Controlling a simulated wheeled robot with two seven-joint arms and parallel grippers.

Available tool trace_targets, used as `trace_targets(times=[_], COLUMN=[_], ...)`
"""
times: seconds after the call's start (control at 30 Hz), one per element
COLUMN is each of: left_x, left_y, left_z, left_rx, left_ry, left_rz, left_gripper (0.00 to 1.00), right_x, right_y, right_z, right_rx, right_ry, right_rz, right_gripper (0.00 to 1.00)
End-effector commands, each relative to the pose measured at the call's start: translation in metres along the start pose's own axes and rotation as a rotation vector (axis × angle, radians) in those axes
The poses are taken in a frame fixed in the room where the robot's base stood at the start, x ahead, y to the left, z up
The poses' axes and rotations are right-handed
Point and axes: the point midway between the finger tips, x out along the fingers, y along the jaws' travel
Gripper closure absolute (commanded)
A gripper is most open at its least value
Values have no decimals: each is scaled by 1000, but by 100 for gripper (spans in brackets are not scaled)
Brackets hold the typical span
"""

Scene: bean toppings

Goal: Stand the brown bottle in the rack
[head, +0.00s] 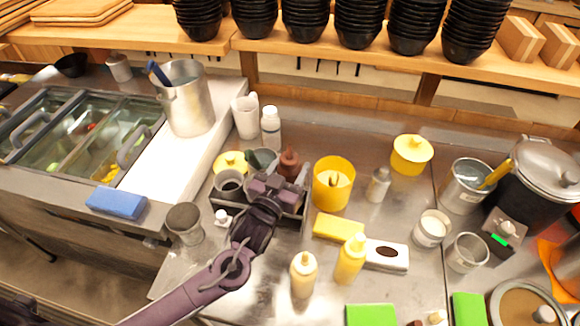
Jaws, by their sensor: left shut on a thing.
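The brown bottle (289,163) has a pointed top and stands roughly upright at the back right of the dark rack (289,211). My left gripper (282,179) reaches over the rack from the front and is shut on the brown bottle. The gripper hides the bottle's lower part, so I cannot tell whether its base rests in the rack. The rack also holds a metal cup (230,183) at its left and a dark item behind. My right gripper is not in view.
A yellow tub (332,184) stands just right of the rack, and a white bottle (271,127) stands behind it. A yellow block (338,228), a cream bottle (303,275) and a yellow bottle (350,260) are in front. Stacked black bowls (358,25) line the shelf.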

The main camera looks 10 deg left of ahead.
Motion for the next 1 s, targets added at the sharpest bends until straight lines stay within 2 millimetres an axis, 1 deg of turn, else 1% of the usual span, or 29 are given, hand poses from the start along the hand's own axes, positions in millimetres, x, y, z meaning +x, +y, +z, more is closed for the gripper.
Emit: trace_targets(times=[0.07, 0.1, 0.23, 0.27, 0.5, 0.6, 0.67, 0.77, 1.0], left_x=[0, 0, 0, 0, 0, -1, -8, -24, -76], left_y=[0, 0, 0, 0, 0, 0, 0, 0, 0], left_z=[2, 3, 2, 2, 2, -2, 2, 4, 4], left_rx=[-1, 0, 0, 0, 1, 1, 1, 0, 0], left_ry=[3, 0, 0, 0, 0, 0, -3, -3, -5], left_rz=[0, 0, 0, 0, 0, 0, 0, 1, 1], left_gripper=[56, 46, 29, 27, 27, 27, 27, 27, 27], right_x=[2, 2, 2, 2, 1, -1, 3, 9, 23], right_y=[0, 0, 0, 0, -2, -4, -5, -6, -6], right_z=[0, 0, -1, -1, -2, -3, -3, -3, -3], right_rx=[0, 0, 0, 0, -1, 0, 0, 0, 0], right_ry=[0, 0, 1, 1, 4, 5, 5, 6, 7], right_rz=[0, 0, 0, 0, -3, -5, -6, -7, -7], right_gripper=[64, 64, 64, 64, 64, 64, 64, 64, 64])
